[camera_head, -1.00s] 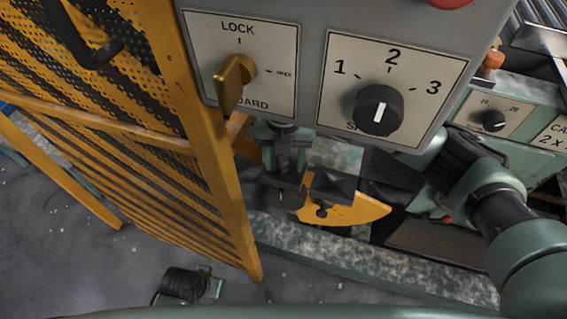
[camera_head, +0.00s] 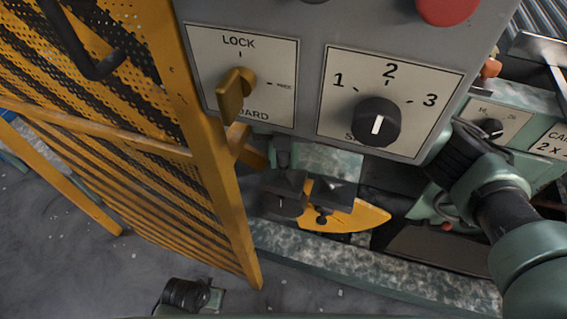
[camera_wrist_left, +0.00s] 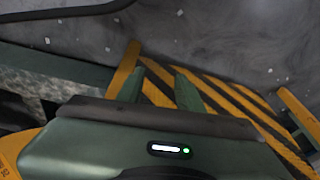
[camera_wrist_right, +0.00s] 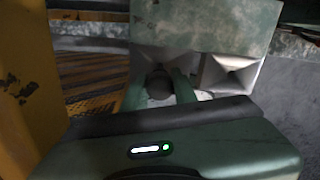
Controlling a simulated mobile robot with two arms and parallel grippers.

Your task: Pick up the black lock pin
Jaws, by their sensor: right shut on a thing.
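In the right wrist view my right gripper (camera_wrist_right: 160,92) has its two green fingers shut on a dark rounded piece, the black lock pin (camera_wrist_right: 160,82). Only its round end shows between the fingers. A pale, flared socket surrounds the pin's area; I cannot tell whether the pin is clear of it.
The grey control panel (camera_head: 310,70) overhangs the work area. The yellow mesh guard (camera_head: 130,140) closes off the left. A second pale socket (camera_wrist_right: 230,74) lies beside the first.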

